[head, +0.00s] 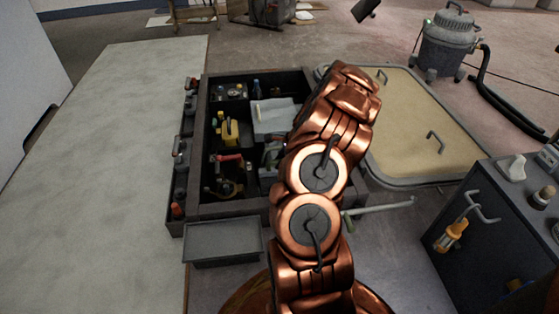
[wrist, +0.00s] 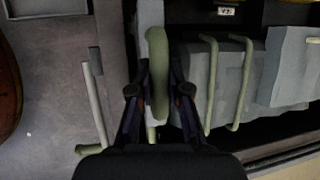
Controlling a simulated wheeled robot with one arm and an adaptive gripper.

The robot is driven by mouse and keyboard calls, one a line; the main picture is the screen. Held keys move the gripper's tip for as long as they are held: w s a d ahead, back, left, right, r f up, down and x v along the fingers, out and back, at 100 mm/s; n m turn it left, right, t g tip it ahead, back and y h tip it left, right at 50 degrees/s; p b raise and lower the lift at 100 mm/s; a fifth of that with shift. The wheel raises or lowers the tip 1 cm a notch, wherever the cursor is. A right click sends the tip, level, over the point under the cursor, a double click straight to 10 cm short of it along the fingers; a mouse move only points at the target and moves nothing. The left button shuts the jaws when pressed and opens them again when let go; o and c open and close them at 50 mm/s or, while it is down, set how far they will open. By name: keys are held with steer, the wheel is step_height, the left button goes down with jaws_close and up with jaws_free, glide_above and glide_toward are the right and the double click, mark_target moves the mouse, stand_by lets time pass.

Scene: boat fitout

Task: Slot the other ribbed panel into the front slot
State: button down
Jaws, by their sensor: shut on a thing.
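My gripper (wrist: 158,95) is shut on a pale green bar handle (wrist: 157,65) in the wrist view, one finger on each side. A narrow light grey edge (wrist: 150,15) shows in line beyond the handle, likely the held panel seen edge-on. Ribs are not visible, and its lower part is hidden. Just right of it stand grey panels (wrist: 222,75) with pale green bar handles. A dark gap (wrist: 129,40) runs along the left of the held piece, beside the box wall (wrist: 110,45). I cannot tell whether the panel is in a slot. In the head view my arm hides the gripper.
The open dark box (head: 235,211) holds a yellow tool (head: 229,131), a red-handled tool (head: 229,158) and a grey block (head: 274,116). A grey tray (head: 222,243) sits at its front. A pale lever (head: 385,207) sticks out right. A dark cabinet (head: 447,255) stands at right.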

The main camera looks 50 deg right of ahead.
steer(key=shift+f, duration=1.75)
steer(key=shift+f+b, duration=0.3)
steer(key=shift+f, duration=0.7)
step_height(320, 180, down, 3)
steer(key=shift+r+b, duration=0.1)
steer(key=shift+b, duration=0.3)
steer(key=shift+f+b, duration=0.5)
steer(key=shift+f, duration=0.95)
steer(key=shift+f+b, duration=1.2)
steer(key=shift+f, duration=1.15)
steer(key=c, duration=1)
jaws_free()
steer(key=shift+a, duration=0.1)
steer(key=shift+c, duration=0.2)
